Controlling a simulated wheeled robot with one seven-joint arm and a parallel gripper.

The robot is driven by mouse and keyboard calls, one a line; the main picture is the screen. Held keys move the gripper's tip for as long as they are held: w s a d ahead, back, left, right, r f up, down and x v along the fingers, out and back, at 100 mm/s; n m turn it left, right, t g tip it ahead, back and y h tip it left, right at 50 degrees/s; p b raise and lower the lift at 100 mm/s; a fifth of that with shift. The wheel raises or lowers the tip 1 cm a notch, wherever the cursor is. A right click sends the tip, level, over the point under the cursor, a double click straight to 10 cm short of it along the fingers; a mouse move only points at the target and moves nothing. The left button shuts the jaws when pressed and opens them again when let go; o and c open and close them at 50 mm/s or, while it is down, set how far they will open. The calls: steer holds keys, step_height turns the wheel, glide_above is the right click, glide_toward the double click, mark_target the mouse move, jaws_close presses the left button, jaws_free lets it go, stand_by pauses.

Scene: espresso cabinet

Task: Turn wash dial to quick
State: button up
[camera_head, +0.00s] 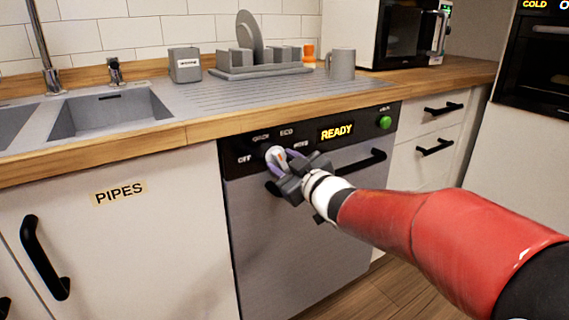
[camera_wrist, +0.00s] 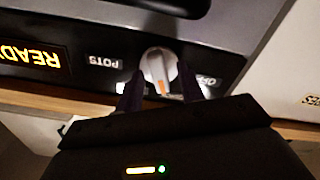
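The wash dial (camera_head: 276,154) is a pale grey round knob on the dishwasher's dark control panel. The labels OFF, QUICK, ECO and POTS arc around it from left to right. In the wrist view, which is upside down, the dial (camera_wrist: 158,66) shows a raised ridge with an orange mark near its lower end, on the upper label side. I cannot tell exactly which label it points at. My gripper (camera_head: 281,163) is at the dial. In the wrist view its two dark fingers (camera_wrist: 160,80) stand apart, one on either side of the knob; firm contact is not visible.
The panel carries a lit READY display (camera_head: 337,131) and a green button (camera_head: 385,122). A black dishwasher handle (camera_head: 362,162) lies right of the dial, close to my wrist. The wooden counter edge (camera_head: 205,132) overhangs the panel. A PIPES cupboard (camera_head: 150,250) stands to the left.

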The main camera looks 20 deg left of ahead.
steer(key=v, duration=0.7)
steer(key=shift+s+d, duration=0.25)
steer(key=shift+s, duration=0.05)
steer(key=s+d+f+m+t+h, duration=0.1)
steer(key=d+m+h, duration=0.45)
steer(key=d, duration=0.45)
steer(key=s+d+f+m+t+h, duration=0.15)
steer(key=d+m+h, duration=0.35)
steer(key=d, duration=0.5)
steer(key=s+d+f+m+g+h, duration=0.1)
steer(key=s+d+f+g, duration=0.1)
steer(key=s, duration=0.4)
steer(key=s+d+f+m+g+h, duration=0.1)
steer(key=s+d+f+m+g, duration=0.1)
steer(key=s, duration=0.5)
steer(key=s+d+f+m+g+h, duration=0.1)
steer(key=s+d+f+g, duration=0.3)
steer(key=s, duration=0.3)
steer(key=shift+s+f+p, duration=0.2)
steer(key=shift+f+p, duration=0.25)
steer(key=shift+f, duration=0.15)
steer(key=shift+d+m+g, duration=0.1)
steer(key=shift+m+g, duration=0.15)
